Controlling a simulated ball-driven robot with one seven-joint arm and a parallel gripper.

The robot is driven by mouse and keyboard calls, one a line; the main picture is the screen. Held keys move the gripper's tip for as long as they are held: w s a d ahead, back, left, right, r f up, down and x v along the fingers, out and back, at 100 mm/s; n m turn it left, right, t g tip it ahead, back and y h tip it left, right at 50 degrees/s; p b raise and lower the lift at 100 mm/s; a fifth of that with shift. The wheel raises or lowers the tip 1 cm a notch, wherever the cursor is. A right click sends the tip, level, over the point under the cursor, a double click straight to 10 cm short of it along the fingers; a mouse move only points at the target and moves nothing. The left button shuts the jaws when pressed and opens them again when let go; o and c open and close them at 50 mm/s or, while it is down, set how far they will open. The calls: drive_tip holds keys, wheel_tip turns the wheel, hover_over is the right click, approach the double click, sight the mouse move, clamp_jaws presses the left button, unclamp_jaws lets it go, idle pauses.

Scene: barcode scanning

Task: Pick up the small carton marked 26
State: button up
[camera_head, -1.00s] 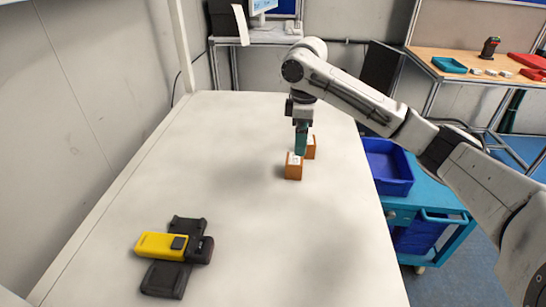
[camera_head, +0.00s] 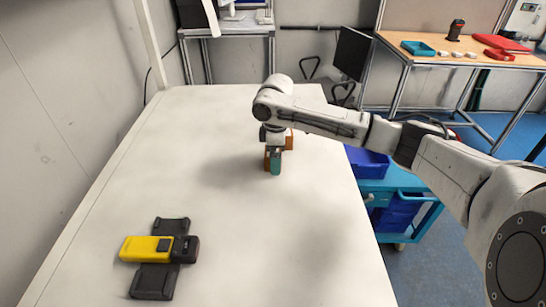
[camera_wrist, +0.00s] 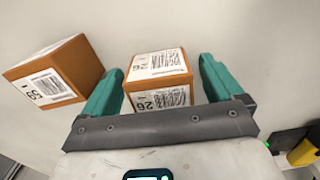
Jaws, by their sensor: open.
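The carton marked 26 (camera_wrist: 158,66) is a small orange-brown box with white barcode labels on its top and near side. In the wrist view it sits between the two teal fingers of my open gripper (camera_wrist: 161,72), with a small gap showing at each side. In the head view my gripper (camera_head: 273,165) is low over the table, and its fingers partly hide this carton (camera_head: 266,164). A second orange-brown carton, marked 59 (camera_wrist: 50,75), stands just outside the left finger in the wrist view. It also shows behind my gripper in the head view (camera_head: 289,142).
The white table (camera_head: 250,240) is mostly clear. A yellow and black handheld scanner (camera_head: 150,248) lies on a black holder (camera_head: 153,283) at the front left. A blue bin (camera_head: 367,162) on a teal cart stands off the table's right edge.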

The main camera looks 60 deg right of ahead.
drive_tip(key=shift+f, duration=0.2)
drive_tip(key=shift+r, duration=0.1)
drive_tip(key=c, duration=1.2)
drive_tip(key=shift+o, duration=0.2)
